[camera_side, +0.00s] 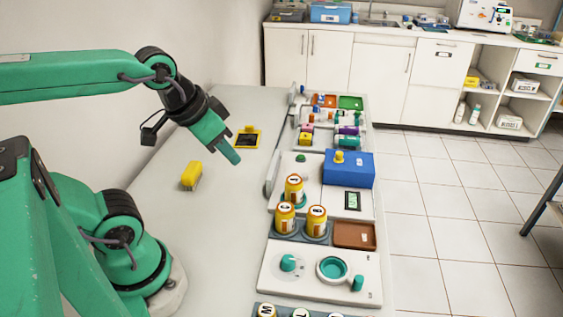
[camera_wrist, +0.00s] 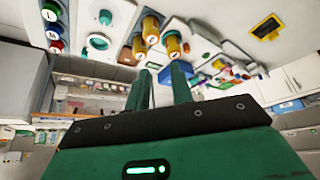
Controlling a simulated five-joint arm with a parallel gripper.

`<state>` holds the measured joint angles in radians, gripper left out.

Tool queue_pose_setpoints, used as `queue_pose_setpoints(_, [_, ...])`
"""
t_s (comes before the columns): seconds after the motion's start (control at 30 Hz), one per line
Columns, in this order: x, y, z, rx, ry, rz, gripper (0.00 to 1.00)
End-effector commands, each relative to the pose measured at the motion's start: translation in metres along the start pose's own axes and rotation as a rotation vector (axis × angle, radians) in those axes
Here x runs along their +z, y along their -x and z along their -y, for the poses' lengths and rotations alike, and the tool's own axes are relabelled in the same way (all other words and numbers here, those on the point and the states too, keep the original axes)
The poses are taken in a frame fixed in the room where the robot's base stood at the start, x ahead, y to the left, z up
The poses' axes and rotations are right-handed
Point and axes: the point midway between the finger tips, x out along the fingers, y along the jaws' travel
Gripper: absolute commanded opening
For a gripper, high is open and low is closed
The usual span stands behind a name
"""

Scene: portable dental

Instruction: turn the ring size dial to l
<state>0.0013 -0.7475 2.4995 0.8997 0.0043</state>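A white panel (camera_side: 320,302) at the front of the bench carries a teal knob (camera_side: 288,263) on a pale round face and a teal ring (camera_side: 332,268) with a short teal post (camera_side: 357,283) beside it. The knob looks like the dial; its size letters are too small to read. The panel also shows at upper left in the wrist view, with a teal round part (camera_wrist: 97,41). My gripper (camera_side: 232,156) hangs above the bench, behind and left of the panel, touching nothing. In the wrist view its two fingers (camera_wrist: 162,70) stand apart with nothing between them.
Several yellow jars (camera_side: 294,188) stand behind the panel, near a brown tray (camera_side: 354,246) and a blue box (camera_side: 348,172). A yellow block (camera_side: 191,176) and a yellow-framed dark piece (camera_side: 247,137) lie left. Round lettered lids (camera_side: 267,311) are at the front edge. The bench between is clear.

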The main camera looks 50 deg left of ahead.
Motion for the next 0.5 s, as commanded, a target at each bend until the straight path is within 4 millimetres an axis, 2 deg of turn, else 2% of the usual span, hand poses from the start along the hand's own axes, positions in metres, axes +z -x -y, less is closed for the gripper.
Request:
queue_pose_setpoints(0.03, [-0.001,-0.001,-0.001,0.002,-0.010,0.004,0.33])
queue_pose_setpoints(0.1, [-0.001,-0.003,-0.003,0.005,-0.033,0.012,0.47])
queue_pose_setpoints(0.27, [-0.005,-0.013,-0.011,0.024,-0.151,0.051,0.47])
queue_pose_setpoints(0.5, [-0.011,-0.042,-0.035,0.081,-0.462,0.144,0.47])
